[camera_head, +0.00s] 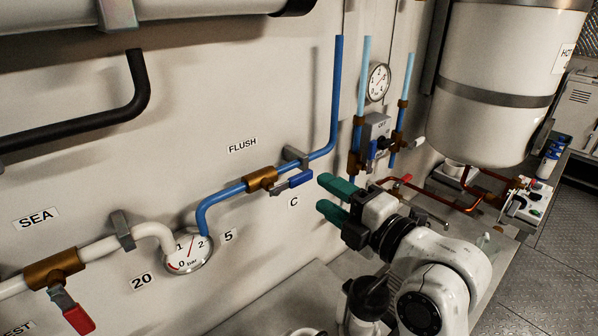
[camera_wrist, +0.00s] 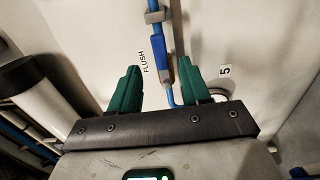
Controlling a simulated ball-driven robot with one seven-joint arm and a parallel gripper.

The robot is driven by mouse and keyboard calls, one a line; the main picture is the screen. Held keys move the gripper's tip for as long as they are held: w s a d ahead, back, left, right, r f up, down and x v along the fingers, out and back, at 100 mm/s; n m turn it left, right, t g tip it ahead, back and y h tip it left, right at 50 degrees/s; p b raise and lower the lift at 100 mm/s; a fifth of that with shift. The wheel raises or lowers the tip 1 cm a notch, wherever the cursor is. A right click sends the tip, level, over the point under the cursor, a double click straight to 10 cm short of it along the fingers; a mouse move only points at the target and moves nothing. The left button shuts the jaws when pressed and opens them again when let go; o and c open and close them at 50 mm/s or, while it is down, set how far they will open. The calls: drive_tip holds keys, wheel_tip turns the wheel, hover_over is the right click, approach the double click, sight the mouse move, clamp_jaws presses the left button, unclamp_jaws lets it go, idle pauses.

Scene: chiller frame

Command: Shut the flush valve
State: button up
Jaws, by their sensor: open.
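The flush valve (camera_head: 261,179) is a brass body on a blue pipe, below the FLUSH label. Its blue lever (camera_head: 292,182) points right from the body, roughly along the pipe. My gripper (camera_head: 325,195) has green fingers, open and empty, just right of the lever's end in the head view. In the wrist view, the blue lever (camera_wrist: 159,53) shows beyond and between the fingertips of my gripper (camera_wrist: 159,66). The fingers appear apart from the lever.
A pressure gauge (camera_head: 188,253) sits at the lower left. A brass sea valve (camera_head: 52,270) with a red lever (camera_head: 72,312) is farther left. A grey pipe clamp (camera_head: 295,157) stands above the blue lever. A white tank (camera_head: 500,80) is at the right.

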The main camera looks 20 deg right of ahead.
sight(304, 180)
drive_tip(key=p+x, duration=0.2)
drive_tip(key=x, duration=0.5)
drive_tip(key=shift+w+a, duration=0.1)
drive_tip(key=shift+w, duration=0.25)
drive_tip(key=shift+f, duration=0.1)
clamp_jaws()
